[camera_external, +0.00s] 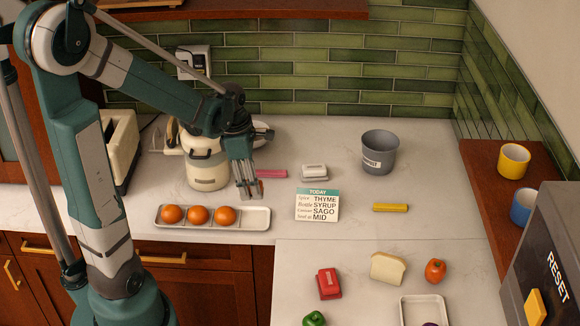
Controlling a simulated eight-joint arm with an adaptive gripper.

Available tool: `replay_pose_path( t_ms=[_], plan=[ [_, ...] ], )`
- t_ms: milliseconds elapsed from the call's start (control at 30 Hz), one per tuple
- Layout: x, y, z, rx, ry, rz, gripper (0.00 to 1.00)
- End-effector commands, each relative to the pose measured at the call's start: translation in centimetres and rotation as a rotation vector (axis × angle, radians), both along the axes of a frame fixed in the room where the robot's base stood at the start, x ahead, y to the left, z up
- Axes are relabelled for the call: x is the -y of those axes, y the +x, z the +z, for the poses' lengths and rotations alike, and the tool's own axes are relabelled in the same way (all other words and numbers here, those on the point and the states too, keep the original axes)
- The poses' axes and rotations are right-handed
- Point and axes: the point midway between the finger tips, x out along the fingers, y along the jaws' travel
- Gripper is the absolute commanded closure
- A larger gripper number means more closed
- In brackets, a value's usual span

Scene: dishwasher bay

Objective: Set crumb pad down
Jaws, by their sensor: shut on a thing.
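My gripper (248,190) points down above the pale counter, just right of the white kettle and above the right end of the long tray. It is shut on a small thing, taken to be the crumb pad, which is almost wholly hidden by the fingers. Only a small brownish patch shows at the fingertips, so its shape is not clear. I cannot tell whether it touches the counter.
A tray (258,218) holds three oranges. A kettle (207,171), pink bar (271,174), white block (314,171), menu card (317,205), grey bin (380,154) and yellow bar (390,208) stand around. Bread (387,268) and a red item (329,284) lie in front. Counter between them is bare.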

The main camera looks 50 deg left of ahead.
Motion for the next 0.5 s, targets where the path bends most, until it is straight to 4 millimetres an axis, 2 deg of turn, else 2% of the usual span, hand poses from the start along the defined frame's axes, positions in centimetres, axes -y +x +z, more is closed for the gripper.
replay_pose_path(
  t_ms=[267, 500],
  plan=[
    [0.0, 0.0, -0.5, 0.0, 0.0, 0.0, 0.79],
    [0.0, 0.0, -3.0, 0.0, 0.0, 0.0, 0.79]
  ],
)
